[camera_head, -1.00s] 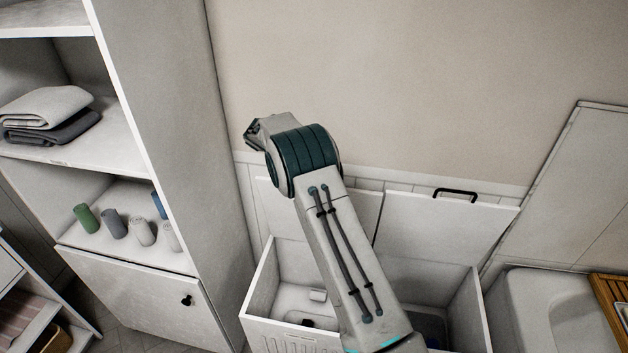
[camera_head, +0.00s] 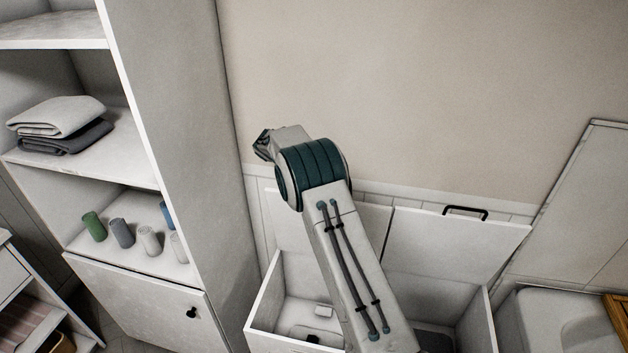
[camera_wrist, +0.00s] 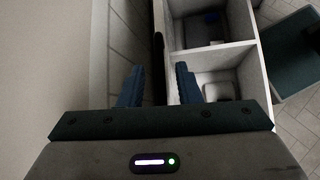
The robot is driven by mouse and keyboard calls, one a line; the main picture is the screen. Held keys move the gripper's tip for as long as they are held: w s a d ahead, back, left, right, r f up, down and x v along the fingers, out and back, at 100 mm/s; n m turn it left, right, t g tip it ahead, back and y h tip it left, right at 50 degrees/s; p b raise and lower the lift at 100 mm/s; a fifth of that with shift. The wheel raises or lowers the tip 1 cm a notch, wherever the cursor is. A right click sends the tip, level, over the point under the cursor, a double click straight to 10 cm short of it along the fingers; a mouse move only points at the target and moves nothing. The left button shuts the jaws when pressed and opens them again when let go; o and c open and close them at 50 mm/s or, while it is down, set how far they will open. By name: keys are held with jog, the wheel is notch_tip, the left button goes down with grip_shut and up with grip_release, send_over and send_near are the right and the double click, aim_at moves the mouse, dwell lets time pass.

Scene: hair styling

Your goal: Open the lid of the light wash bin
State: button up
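A white laundry bin (camera_head: 262,305) with two compartments stands against the wall, partly hidden by my arm. Its right lid (camera_head: 455,248) is raised, with a black handle on its top edge (camera_head: 466,212). The left lid (camera_head: 268,212) also stands raised behind my arm, mostly hidden. I cannot read which compartment is the light wash one. My gripper (camera_wrist: 158,88) is open, with its blue fingers apart, above the back of the bin. In the head view it is largely hidden behind my wrist. The wrist view shows the open compartments (camera_wrist: 251,75). No clear contact with a lid shows.
A white basin or tub (camera_head: 565,320) is at the right. The wall above the bin is bare.

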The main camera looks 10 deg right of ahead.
jog(key=b+v, duration=0.1)
jog(key=v, duration=1.2)
jog(key=shift+a, duration=0.15)
jog(key=shift+r, duration=0.1)
jog(key=s+d+r+m+t+y, duration=0.1)
jog(key=s+d+r+m+y, duration=0.3)
jog(key=s, duration=0.4)
jog(key=s+d+r+m+t+y, duration=0.1)
jog(key=s+d+r, duration=0.4)
jog(key=s+r, duration=0.25)
jog(key=s+f+m+t+y, duration=0.1)
jog(key=s+f+m+y, duration=0.1)
jog(key=s, duration=1)
jog(key=s+f+m+t+y, duration=0.2)
jog(key=s+f+m, duration=0.3)
jog(key=s, duration=0.7)
jog(key=shift+s+f+m, duration=0.15)
jog(key=shift+s+m, duration=0.15)
jog(key=shift+d, duration=0.15)
